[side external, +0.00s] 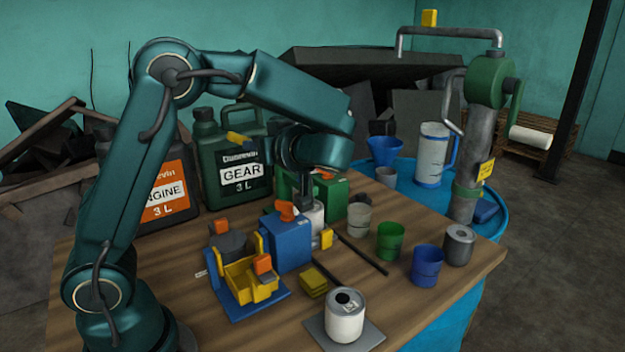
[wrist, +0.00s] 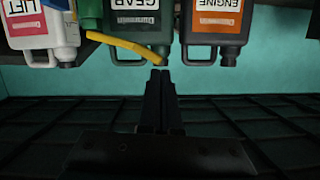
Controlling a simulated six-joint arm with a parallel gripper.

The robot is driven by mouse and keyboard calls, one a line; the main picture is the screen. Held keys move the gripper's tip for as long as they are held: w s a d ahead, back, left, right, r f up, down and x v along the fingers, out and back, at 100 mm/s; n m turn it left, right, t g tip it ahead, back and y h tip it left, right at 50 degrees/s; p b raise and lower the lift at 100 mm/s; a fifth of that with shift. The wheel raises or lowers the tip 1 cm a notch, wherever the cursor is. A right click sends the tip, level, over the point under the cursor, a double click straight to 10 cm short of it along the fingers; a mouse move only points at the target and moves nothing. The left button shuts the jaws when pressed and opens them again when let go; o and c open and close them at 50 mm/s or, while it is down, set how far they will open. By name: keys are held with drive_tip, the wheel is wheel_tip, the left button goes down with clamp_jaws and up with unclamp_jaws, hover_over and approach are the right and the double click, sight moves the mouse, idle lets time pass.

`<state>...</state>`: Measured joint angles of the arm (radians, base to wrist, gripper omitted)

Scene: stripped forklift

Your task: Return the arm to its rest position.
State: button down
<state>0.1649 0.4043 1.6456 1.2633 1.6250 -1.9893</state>
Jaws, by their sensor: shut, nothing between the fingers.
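My gripper (wrist: 160,73) is shut and empty. In the wrist view its two dark fingers lie side by side, with nothing between the tips. They point towards the teal wall, and the jugs appear upside down along the top of that view. In the side view my arm is bent over the table, with its wrist (side external: 312,150) in front of and right of the green GEAR jug (side external: 232,160). I cannot make out the fingers clearly there.
The orange-labelled ENGINE jug (side external: 165,190) and a yellow spout (wrist: 125,46) are near. Below the wrist, the wooden table (side external: 405,295) holds a blue box (side external: 285,242), cups and a white can (side external: 345,318). A blue drum (side external: 490,215) with a green-headed pump stands right.

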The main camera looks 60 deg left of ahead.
drive_tip(key=s+d+f+m+t+h, duration=0.1)
drive_tip(key=s+d+m+h, duration=0.15)
drive_tip(key=s, duration=0.25)
drive_tip(key=s+d+f+m+t+h, duration=0.1)
drive_tip(key=s+d+h, duration=0.1)
drive_tip(key=s+h, duration=0.25)
drive_tip(key=s+d+f+m+t+h, duration=0.1)
drive_tip(key=d+f+m+t+h, duration=0.3)
drive_tip(key=d+m+h, duration=0.4)
drive_tip(key=d+m, duration=0.5)
drive_tip(key=d, duration=0.1)
drive_tip(key=shift+d+f+m, duration=0.15)
drive_tip(key=shift+d+m, duration=0.15)
drive_tip(key=shift+m, duration=0.05)
